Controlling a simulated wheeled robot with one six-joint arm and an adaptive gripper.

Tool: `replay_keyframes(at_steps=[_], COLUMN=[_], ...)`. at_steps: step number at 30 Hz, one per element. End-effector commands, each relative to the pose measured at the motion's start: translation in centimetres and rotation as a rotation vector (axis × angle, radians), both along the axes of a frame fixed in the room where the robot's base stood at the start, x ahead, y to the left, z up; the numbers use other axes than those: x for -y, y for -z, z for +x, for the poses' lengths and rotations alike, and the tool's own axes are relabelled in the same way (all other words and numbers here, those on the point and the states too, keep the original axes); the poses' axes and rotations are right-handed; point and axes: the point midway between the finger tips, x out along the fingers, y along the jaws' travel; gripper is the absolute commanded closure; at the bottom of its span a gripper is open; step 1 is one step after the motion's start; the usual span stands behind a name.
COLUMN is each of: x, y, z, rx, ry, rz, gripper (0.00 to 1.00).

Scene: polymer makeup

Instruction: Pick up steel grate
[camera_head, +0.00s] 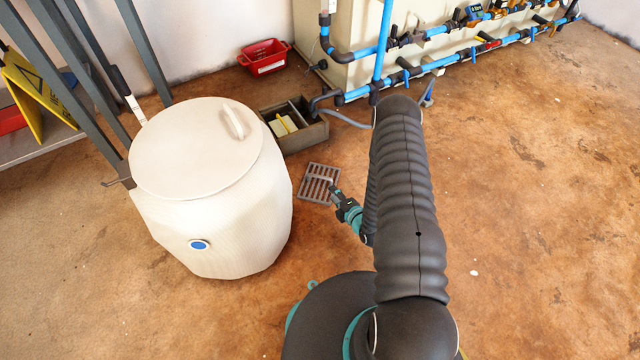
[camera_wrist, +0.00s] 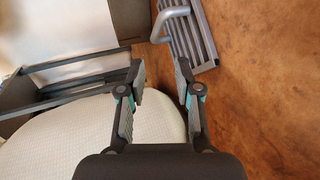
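The steel grate (camera_head: 309,194) is a grey slatted square lying on the brown floor, right of the white drum in the head view. In the wrist view the grate (camera_wrist: 203,37) is cut off at the top edge, and a pale curved handle (camera_wrist: 174,12) rises from it. My gripper (camera_head: 335,190) is at the grate's right side in the head view. In the wrist view my gripper (camera_wrist: 163,74) is open with nothing between its fingers. The right fingertip overlaps the grate's near edge in the picture; I cannot tell if they touch.
The white drum (camera_head: 228,222) with a lid stands close left of the grate. An open box (camera_head: 308,137) sits behind it, and a red basin (camera_head: 264,58) by the wall. A pale tank (camera_head: 353,75) with blue pipes stands at the back. Floor at right is clear.

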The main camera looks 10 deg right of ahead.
Motion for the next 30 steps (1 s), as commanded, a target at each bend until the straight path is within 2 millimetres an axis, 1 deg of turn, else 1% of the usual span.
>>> replay_keyframes(at_steps=[3,9,12,20,25,30], x=[-0.8,-1.7,-2.0,-2.3,-2.6,-3.2], y=[0.7,2.0,2.3,2.8,3.3,4.0], z=[2.0,5.1,6.2,7.7,10.1,11.5], rx=[0.003,0.001,0.001,0.001,0.002,0.0], ry=[-0.004,-0.002,-0.001,0.0,0.0,-0.001], rz=[-0.001,-0.001,0.001,0.0,0.0,0.001], gripper=[0.67,0.67,0.67,0.67,0.67,0.67])
